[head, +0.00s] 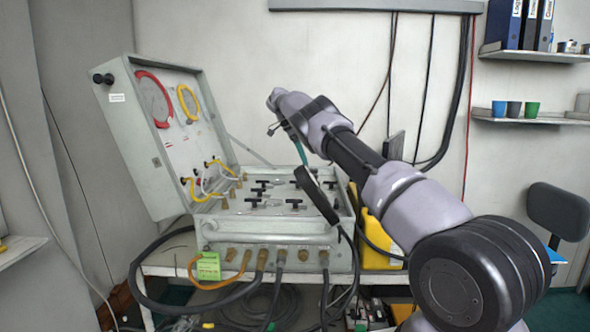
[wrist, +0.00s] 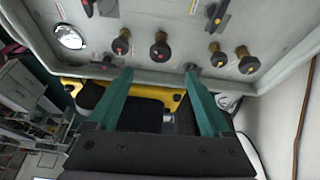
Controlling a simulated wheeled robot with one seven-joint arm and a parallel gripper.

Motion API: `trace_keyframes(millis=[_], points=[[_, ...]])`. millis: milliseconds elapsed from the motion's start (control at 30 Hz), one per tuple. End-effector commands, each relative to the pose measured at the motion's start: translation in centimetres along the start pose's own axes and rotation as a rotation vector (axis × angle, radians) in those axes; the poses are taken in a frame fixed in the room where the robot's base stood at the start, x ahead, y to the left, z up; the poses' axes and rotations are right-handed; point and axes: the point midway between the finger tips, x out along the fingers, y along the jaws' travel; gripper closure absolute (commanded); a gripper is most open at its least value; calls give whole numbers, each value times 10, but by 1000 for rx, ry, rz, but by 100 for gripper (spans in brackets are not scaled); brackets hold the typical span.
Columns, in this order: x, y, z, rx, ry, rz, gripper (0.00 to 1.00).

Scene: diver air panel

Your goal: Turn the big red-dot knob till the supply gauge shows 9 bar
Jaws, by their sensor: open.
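My gripper (wrist: 158,72) is open and empty, its two teal fingers apart at the near edge of the panel. In the wrist view a dark knob with a red dot (wrist: 122,42) sits on the panel beyond the left finger. Another dark knob (wrist: 160,48), with an orange-yellow dot, stands beyond the gap between the fingers. Neither finger visibly touches a knob. A round white-faced gauge (wrist: 70,37) is at the upper left; its reading is too small to tell, and I cannot tell whether it is the supply gauge. In the head view my gripper (head: 301,155) is above the panel's right side.
The open grey case (head: 275,229) stands on a white table, its raised lid (head: 125,150) at left holding coiled hoses. More dark knobs (wrist: 245,62) sit to the right on the panel. A yellow case (head: 377,245) stands at right. Hoses hang in front.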

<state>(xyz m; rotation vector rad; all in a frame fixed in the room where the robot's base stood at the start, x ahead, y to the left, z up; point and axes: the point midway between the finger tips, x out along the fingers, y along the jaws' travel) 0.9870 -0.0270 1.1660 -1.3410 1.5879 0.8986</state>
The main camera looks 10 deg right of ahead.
Motion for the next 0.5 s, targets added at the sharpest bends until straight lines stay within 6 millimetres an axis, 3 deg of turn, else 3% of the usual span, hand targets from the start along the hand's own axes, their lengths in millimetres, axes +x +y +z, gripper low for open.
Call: trace_keyframes(millis=[500], points=[[-3, 0, -16, -24, -10, 4, 17]])
